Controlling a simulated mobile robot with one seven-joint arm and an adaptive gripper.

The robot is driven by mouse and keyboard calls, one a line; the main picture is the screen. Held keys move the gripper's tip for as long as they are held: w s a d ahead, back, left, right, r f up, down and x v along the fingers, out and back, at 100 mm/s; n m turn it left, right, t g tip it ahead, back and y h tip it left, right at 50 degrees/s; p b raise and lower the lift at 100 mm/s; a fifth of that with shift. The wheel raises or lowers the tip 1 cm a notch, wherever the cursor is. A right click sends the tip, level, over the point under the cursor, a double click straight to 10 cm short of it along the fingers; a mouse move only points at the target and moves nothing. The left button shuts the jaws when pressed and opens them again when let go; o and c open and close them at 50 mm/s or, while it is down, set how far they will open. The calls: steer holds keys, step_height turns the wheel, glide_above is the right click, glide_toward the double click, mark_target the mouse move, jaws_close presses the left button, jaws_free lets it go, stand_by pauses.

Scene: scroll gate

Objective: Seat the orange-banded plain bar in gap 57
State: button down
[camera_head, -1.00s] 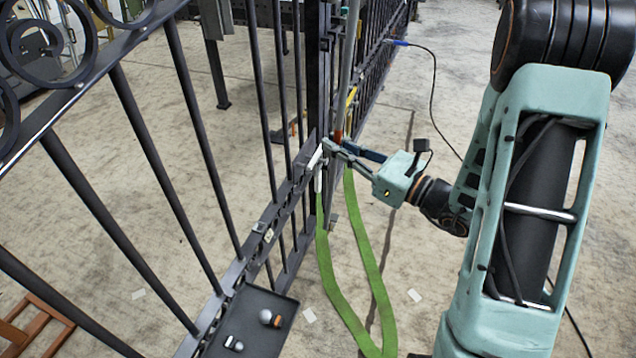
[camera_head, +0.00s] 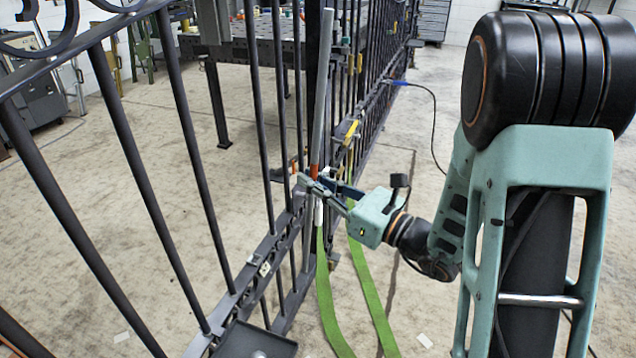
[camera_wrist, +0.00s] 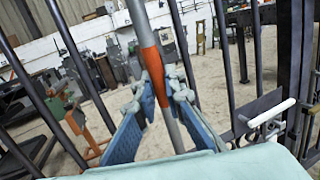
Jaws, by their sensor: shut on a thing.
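The plain grey bar (camera_head: 323,85) stands nearly upright in the head view, close to the gate's thick post. Its orange band (camera_head: 314,171) shows just above my gripper (camera_head: 314,186). In the wrist view the bar (camera_wrist: 140,22) runs up between the blue fingers of my gripper (camera_wrist: 156,92), which are shut on it around the orange band (camera_wrist: 152,70). The bar's lower end is hidden in both views. The gate's lower rail (camera_head: 240,283) carries small pale plates; I cannot read a 57 on any.
Dark upright gate bars (camera_head: 188,135) stand close beside my gripper. A white handle (camera_wrist: 270,115) sticks out at right in the wrist view. A green strap (camera_head: 327,305) hangs below the gripper. A dark tray (camera_head: 240,336) sits at the rail's near end. Floor is open right of the gate.

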steer(key=w+a, duration=0.2)
steer(key=a, duration=0.5)
steer(key=w+a, duration=0.3)
steer(key=a, duration=0.4)
steer(key=shift+f, duration=0.25)
stand_by(1.0)
steer(key=shift+s+f+b, duration=0.1)
steer(key=shift+f+b, duration=0.95)
steer(key=shift+b, duration=0.05)
stand_by(1.0)
steer(key=shift+w+a+f+h+p, duration=0.1)
steer(key=shift+w+a+h+p, duration=0.2)
steer(key=shift+a, duration=0.4)
steer(key=shift+w+a+f+p, duration=0.1)
steer(key=shift+a+p, duration=0.3)
steer(key=shift+a, duration=0.3)
stand_by(1.1)
steer(key=c, duration=1.9)
jaws_free()
steer(key=shift+c, duration=0.2)
